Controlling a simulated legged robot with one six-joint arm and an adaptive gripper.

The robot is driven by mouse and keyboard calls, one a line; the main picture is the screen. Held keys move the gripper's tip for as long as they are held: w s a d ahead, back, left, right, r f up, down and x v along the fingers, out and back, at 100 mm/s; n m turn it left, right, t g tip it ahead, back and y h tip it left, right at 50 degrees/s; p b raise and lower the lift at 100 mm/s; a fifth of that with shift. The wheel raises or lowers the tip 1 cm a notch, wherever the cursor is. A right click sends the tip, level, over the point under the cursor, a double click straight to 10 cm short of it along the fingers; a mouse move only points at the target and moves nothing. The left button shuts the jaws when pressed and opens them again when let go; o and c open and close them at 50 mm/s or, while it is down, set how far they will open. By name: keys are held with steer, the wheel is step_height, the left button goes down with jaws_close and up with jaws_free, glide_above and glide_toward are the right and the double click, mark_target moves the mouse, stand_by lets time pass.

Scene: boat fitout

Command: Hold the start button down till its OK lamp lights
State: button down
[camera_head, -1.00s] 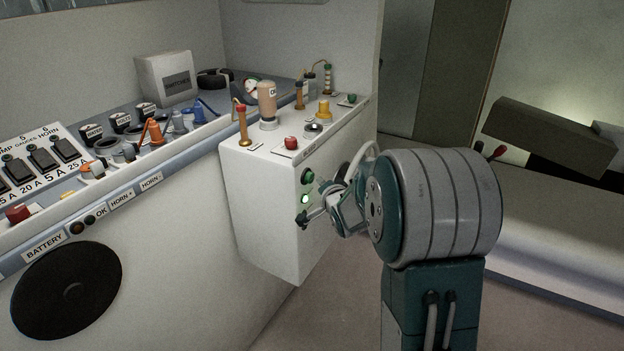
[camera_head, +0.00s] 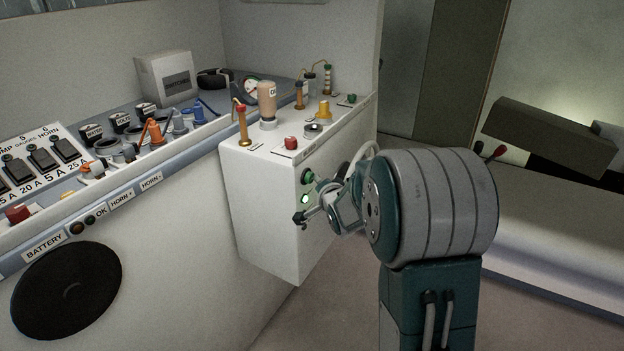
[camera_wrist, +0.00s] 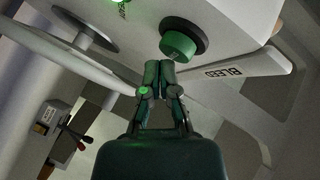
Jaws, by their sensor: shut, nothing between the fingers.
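A green button (camera_head: 307,175) in a dark collar sits on the front face of the white box (camera_head: 262,205). It also shows in the wrist view (camera_wrist: 179,43), beside a label reading BLEED. A round lamp (camera_head: 305,199) just below the button glows green; its glow is at the top edge of the wrist view (camera_wrist: 121,2). I cannot read a label for this lamp. My gripper (camera_head: 299,219) is shut and empty, out in front of the face and lower than the lamp in the head view. In the wrist view its fingertips (camera_wrist: 158,66) appear just short of the button.
A grey disc (camera_wrist: 88,37) projects from the face near my gripper.

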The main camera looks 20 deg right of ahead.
steer(key=shift+w+a, duration=0.3)
steer(key=shift+w, duration=0.1)
stand_by(0.6)
steer(key=shift+s+d, duration=0.1)
steer(key=shift+s, duration=0.05)
stand_by(0.8)
steer(key=shift+s+d, duration=0.45)
steer(key=shift+s, duration=0.15)
steer(key=s+d, duration=0.1)
steer(key=s, duration=0.1)
steer(key=s+d, duration=0.2)
stand_by(0.5)
